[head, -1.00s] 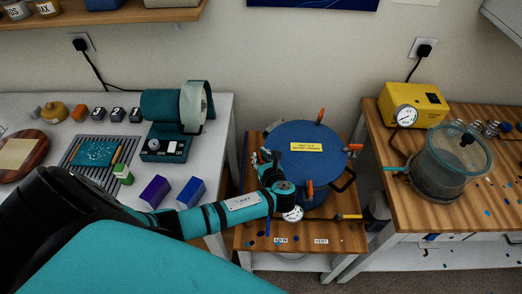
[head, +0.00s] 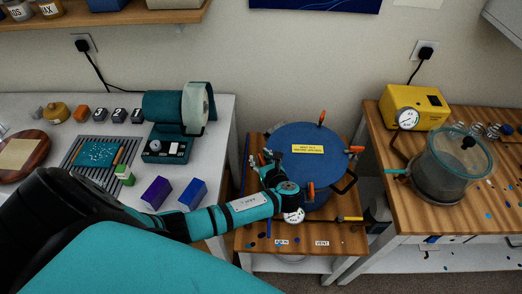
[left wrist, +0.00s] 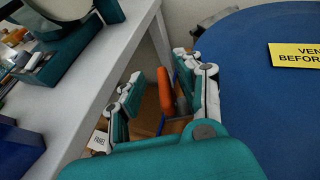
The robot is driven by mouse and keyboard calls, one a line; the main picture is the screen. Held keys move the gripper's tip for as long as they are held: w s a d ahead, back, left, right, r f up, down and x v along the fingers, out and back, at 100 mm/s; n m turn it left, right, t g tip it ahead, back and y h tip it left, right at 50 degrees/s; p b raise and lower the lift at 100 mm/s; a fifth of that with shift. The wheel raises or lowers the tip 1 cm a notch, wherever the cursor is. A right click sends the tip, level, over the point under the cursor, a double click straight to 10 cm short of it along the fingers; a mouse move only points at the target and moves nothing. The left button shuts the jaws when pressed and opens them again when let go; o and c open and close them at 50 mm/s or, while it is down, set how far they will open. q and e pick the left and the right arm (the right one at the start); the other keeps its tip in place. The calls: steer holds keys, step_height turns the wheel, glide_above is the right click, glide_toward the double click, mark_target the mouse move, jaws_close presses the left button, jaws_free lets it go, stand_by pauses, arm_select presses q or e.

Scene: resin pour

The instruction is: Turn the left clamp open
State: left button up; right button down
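The pressure pot has a blue lid (head: 318,165) with a yellow label; the lid also shows in the left wrist view (left wrist: 262,100). Orange clamp handles stand at its back (head: 321,118), right (head: 355,150) and front (head: 310,191). The left clamp's orange handle (left wrist: 165,90) stands upright beside the lid in the left wrist view; in the head view my gripper mostly hides it. My left gripper (left wrist: 160,88) is open, with one finger on each side of that handle. The handle looks nearer the right finger; I cannot tell whether they touch. My right gripper is not in view.
The pot stands on a low wooden table (head: 345,240) with a gauge (head: 293,215) at its front. A wooden bench on the right holds a yellow pump (head: 415,105) and a clear chamber (head: 455,165).

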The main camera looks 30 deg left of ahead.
arm_select(q)
steer(key=v, duration=1.2)
stand_by(0.3)
